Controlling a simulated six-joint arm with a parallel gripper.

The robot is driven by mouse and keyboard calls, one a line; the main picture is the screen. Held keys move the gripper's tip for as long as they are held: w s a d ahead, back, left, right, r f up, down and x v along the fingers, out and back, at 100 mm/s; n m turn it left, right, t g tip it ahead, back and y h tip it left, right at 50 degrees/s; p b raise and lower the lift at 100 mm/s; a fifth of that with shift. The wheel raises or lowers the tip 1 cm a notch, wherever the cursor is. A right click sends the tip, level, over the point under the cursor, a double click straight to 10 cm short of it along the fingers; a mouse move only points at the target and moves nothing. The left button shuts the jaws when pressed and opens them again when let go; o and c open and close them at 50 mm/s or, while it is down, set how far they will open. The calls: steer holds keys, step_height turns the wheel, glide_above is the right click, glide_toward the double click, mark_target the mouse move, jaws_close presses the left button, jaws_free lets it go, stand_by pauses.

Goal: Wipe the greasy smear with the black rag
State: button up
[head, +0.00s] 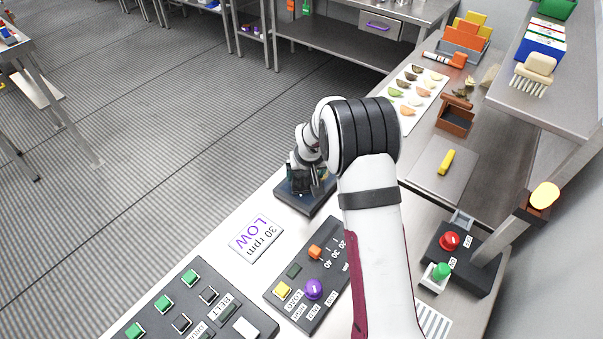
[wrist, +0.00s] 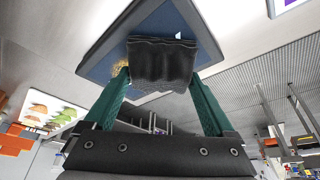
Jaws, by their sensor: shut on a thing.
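My gripper (head: 309,178) is at the dark slab with a blue face (head: 293,197) on the light counter; my arm hides part of it. In the wrist view its two green fingers (wrist: 158,80) are shut on the black rag (wrist: 160,60), which is bunched between them. The rag lies over or just in front of the blue face of the slab (wrist: 98,68); I cannot tell if they touch. A yellowish patch, seemingly the greasy smear (wrist: 120,69), shows at the rag's left edge, partly hidden by the rag and left finger. In the head view the smear is hidden.
A sign reading LOW 30 rpm (head: 256,237) lies nearer on the counter. A control panel with a purple knob (head: 314,289) and a button panel (head: 185,305) stand nearby. A box with red and green buttons (head: 457,257) is at right. A sheet of food pieces (head: 420,88) lies beyond my arm.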

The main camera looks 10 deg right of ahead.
steer(key=shift+w+d, duration=3)
steer(key=shift+s+a, duration=3.75)
step_height(320, 180, up, 8)
steer(key=shift+d, duration=0.1)
